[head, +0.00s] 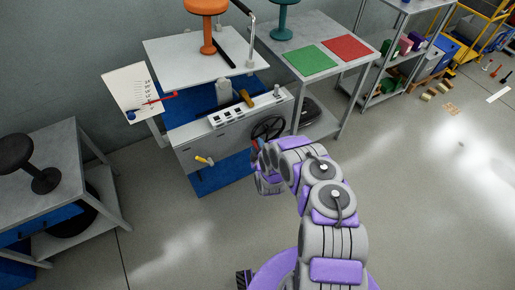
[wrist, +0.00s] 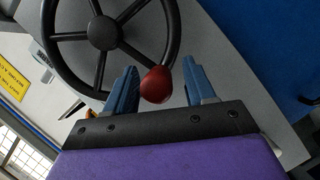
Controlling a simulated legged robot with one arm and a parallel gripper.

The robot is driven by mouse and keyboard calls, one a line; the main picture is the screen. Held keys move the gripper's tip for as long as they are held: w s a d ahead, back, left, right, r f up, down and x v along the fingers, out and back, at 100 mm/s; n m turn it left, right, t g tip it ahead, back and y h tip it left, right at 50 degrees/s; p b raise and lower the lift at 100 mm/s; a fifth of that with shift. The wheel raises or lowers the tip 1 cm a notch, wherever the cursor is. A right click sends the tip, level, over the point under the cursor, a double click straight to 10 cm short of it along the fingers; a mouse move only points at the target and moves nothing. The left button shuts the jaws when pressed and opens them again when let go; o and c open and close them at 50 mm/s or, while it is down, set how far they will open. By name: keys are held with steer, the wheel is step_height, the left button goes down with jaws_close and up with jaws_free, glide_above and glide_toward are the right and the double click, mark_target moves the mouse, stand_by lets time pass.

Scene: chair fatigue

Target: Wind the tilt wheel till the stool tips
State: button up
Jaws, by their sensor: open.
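The tilt wheel (head: 268,128) is a black spoked handwheel on the grey front panel of the test machine. In the wrist view the wheel (wrist: 104,32) fills the upper left, and its red knob (wrist: 156,84) shows between my two blue fingers. My gripper (wrist: 157,88) is open, with one finger on each side of the knob and a visible gap at the right finger. I cannot tell whether the left finger touches it. The orange stool (head: 206,22) stands upright on the machine's white top plate (head: 180,55). In the head view my gripper is mostly hidden by my arm.
A yellow-handled lever (head: 204,160) sticks out of the panel left of the wheel. A side table (head: 330,75) with green and red mats stands to the right, with a teal stool (head: 284,15). A black stool (head: 30,165) stands at left.

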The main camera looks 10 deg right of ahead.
steer(key=shift+c, duration=0.4)
jaws_close()
steer(key=shift+s, duration=0.1)
